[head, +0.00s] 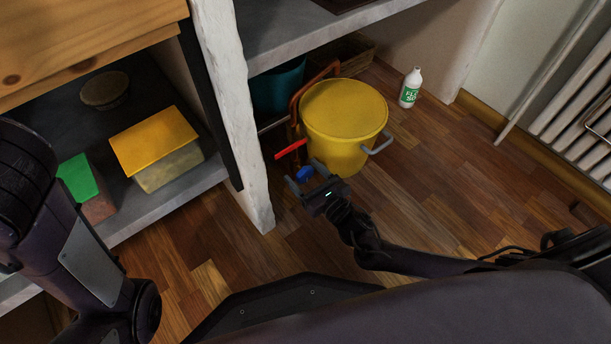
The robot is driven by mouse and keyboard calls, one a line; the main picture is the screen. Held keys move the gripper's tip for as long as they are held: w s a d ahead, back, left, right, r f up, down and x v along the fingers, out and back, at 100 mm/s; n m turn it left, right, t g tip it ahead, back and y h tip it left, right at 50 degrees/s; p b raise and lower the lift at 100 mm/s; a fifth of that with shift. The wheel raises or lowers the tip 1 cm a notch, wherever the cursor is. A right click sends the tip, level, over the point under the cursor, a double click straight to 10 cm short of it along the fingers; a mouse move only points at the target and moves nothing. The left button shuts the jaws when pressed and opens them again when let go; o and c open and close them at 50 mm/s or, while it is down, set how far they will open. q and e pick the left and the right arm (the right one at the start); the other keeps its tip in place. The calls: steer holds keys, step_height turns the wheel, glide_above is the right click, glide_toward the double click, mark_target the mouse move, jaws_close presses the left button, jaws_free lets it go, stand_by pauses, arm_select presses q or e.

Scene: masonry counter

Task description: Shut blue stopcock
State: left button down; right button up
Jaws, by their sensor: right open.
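The blue stopcock (304,173) is a small blue handle low under the counter, just in front of the yellow bucket. A red lever handle (291,149) sits close above it to the left, by the copper pipe (294,108). My right gripper (305,178) is open, with its fingers at the blue stopcock, one on its left and one on its right. I cannot tell whether they touch it. My gripper hides part of the stopcock's lower side. My left arm comes in at the left edge, but its gripper is out of view.
The yellow bucket (343,118) with a grey handle stands right behind the stopcock. A white masonry post (236,110) rises to the left. A white bottle (410,88) stands at the back right. A radiator (585,125) is at the right. The wooden floor (440,190) between is clear.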

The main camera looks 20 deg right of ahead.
steer(key=shift+c, duration=0.4)
steer(key=c, duration=0.9)
